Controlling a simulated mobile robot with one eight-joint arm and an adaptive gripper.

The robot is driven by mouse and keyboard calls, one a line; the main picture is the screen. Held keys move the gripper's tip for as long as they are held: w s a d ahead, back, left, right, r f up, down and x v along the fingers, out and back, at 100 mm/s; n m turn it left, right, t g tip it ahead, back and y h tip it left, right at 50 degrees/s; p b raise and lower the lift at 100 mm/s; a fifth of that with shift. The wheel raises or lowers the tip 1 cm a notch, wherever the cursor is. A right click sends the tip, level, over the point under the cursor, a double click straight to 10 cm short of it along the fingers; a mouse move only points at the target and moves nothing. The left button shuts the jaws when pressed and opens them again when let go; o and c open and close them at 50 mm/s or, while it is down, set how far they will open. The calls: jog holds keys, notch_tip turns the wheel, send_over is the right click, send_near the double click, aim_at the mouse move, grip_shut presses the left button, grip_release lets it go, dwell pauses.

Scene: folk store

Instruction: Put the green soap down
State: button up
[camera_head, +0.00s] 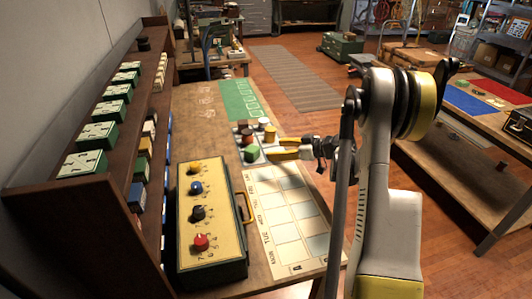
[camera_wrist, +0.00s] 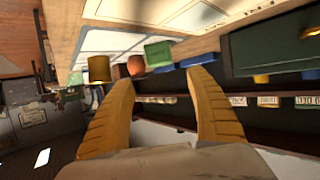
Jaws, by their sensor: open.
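The green soap (camera_head: 250,153) is a small green block at the near end of a group of soaps on the table. It also shows as a green block (camera_wrist: 158,53) in the wrist view, beyond and between my fingertips. My gripper (camera_head: 271,149) has yellow fingers and reaches in from the right, just beside the green soap. In the wrist view my gripper (camera_wrist: 160,76) is spread open with nothing between its fingers. The soap is apart from the fingers there. Its underside is hidden.
Several other soaps stand close behind, including a yellow one (camera_head: 270,133) and a brown one (camera_head: 247,136). A yellow-faced box with knobs (camera_head: 215,250) stands at the near left. A chart with pale squares (camera_head: 290,215) lies in front. A dark shelf (camera_head: 75,215) borders the left.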

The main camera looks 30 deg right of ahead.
jog(key=s+a+r+m+g+h, duration=0.15)
jog(key=s+a+r, duration=0.3)
jog(key=a, duration=0.45)
jog(key=s+a+r+m+g+h, duration=0.1)
jog(key=s+a+r+g, duration=0.2)
jog(key=a+r, duration=0.45)
jog(key=s+a+m+h, duration=0.1)
jog(key=s+a, duration=0.4)
jog(key=s, duration=0.6)
jog(key=s+a+m+h, duration=0.2)
jog(key=s+a, duration=0.3)
jog(key=s, duration=0.6)
jog(key=shift+a+h, duration=0.15)
jog(key=shift+h, duration=0.3)
jog(key=shift+r, duration=0.1)
